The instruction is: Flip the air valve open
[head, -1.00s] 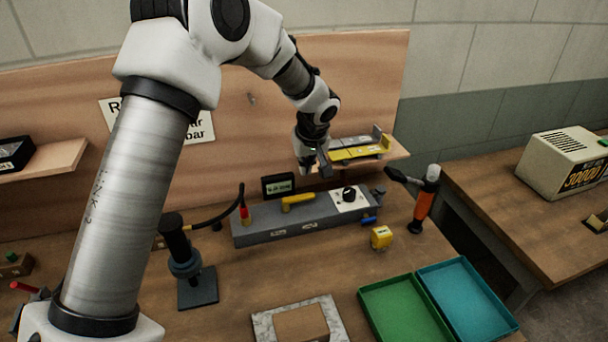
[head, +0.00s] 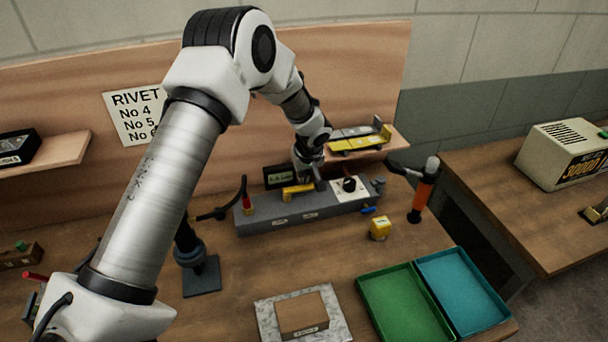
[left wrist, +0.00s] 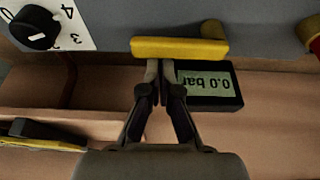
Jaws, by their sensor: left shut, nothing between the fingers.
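The yellow valve lever (head: 296,192) lies along the top of the grey manifold box (head: 262,218). It also shows as a yellow bar in the left wrist view (left wrist: 180,48). My left gripper (head: 312,184) is shut and empty, pointing down near the lever's right end. In the left wrist view its closed fingertips (left wrist: 161,66) are right at the edge of the bar; I cannot tell whether they touch it. A small black display (head: 278,178) stands behind the box and reads 0.0 bar in the left wrist view (left wrist: 208,84). My right gripper is out of view.
A black knob (head: 349,185) sits on the box's white dial plate. A shelf with yellow and grey parts (head: 358,139) is just behind.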

